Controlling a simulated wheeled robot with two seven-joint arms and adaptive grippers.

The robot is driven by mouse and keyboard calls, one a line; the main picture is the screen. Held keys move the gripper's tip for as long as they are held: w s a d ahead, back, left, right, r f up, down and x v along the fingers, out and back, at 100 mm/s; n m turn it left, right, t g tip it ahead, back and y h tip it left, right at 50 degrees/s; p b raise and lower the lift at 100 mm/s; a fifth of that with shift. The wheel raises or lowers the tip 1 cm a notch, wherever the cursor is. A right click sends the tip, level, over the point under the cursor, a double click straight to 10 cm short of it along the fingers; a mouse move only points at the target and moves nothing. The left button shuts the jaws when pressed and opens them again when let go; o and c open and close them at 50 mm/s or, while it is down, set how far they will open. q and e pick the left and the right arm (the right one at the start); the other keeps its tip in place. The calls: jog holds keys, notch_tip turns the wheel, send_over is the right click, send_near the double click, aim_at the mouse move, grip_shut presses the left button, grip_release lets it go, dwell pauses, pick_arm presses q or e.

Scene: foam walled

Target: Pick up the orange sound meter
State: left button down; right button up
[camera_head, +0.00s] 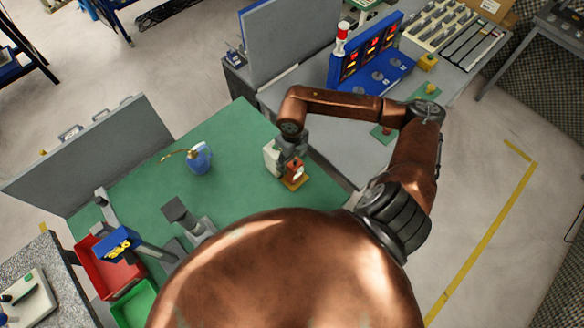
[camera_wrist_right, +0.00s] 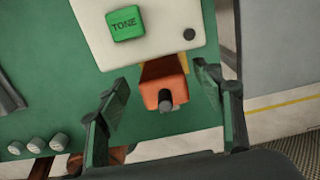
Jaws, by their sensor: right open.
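The orange sound meter (camera_head: 294,170) stands on the green mat near the right side of the table, on a small yellow-orange base (camera_head: 292,184). In the right wrist view the meter (camera_wrist_right: 162,84) shows as an orange body with a dark rounded tip pointing toward the camera. My right gripper (camera_wrist_right: 162,78) is open, one finger on each side of the meter with visible gaps. In the head view the right gripper (camera_head: 291,150) is right at the meter and partly covers it. My left gripper is not in view.
A pale box (camera_head: 270,157) with a green TONE button (camera_wrist_right: 125,24) stands close by the meter. A blue can with a spout (camera_head: 199,159) is farther left. Red bin (camera_head: 105,275), green bin (camera_head: 135,304) and grey stand (camera_head: 180,212) are at lower left. The mat between is clear.

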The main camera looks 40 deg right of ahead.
jog(key=f, duration=0.1)
jog(key=f+p, duration=0.1)
jog(key=shift+s+d+f, duration=0.15)
jog(key=shift+s+f, duration=0.25)
notch_tip(320, 180, down, 2)
jog(key=shift+f+p, duration=0.25)
jog(key=shift+p, duration=0.1)
jog(key=shift+w+f, duration=0.1)
jog(key=shift+f, duration=0.4)
jog(key=c, duration=0.9)
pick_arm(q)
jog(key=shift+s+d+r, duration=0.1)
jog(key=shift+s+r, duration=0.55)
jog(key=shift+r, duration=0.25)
pick_arm(e)
jog(key=c, duration=0.6)
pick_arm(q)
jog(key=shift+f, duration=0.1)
pick_arm(e)
jog(key=shift+r, duration=0.2)
jog(key=shift+c, duration=0.2)
